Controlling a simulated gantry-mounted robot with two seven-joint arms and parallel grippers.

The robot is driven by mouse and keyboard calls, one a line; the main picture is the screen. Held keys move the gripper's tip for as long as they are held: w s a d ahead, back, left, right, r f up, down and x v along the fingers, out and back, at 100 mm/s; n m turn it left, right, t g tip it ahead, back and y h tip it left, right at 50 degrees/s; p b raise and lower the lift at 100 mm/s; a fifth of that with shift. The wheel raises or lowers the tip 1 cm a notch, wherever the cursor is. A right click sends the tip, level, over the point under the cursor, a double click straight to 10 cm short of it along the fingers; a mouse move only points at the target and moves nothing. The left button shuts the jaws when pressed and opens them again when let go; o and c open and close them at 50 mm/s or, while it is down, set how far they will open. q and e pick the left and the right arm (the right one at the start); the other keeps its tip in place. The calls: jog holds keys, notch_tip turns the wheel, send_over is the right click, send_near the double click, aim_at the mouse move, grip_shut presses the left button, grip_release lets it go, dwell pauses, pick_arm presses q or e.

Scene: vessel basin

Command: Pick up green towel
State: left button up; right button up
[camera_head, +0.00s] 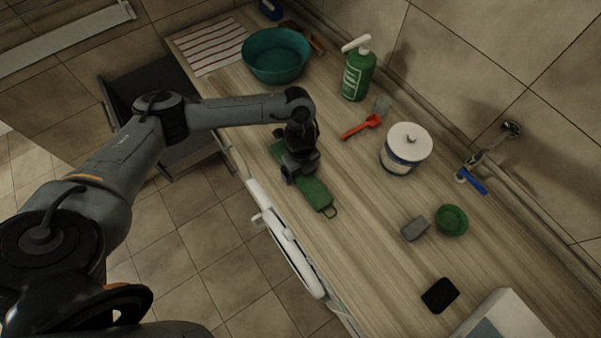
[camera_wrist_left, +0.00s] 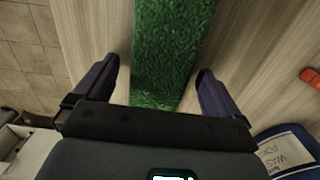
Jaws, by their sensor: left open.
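The green towel (camera_head: 315,194) is a folded strip with a small loop at its near end, lying on the wooden counter near its front edge. My left gripper (camera_head: 299,172) is above the middle of the towel and hides part of it in the head view. In the left wrist view the towel (camera_wrist_left: 168,55) runs between the two open fingers of my left gripper (camera_wrist_left: 155,85). Wood shows between the towel and each finger. I cannot tell how high the fingertips are above the counter. My right gripper is not in view.
A white tub (camera_head: 404,150), a red scoop (camera_head: 362,126) and a green bottle (camera_head: 357,72) stand or lie behind. A teal basin (camera_head: 276,57) is at the far left. A grey block (camera_head: 415,228), green bowl (camera_head: 451,220) and black block (camera_head: 440,295) lie to the right.

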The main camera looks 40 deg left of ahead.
pick_arm(q)
jog(key=shift+f, duration=0.2)
jog(key=c, duration=1.1)
jog(key=shift+r, duration=0.15)
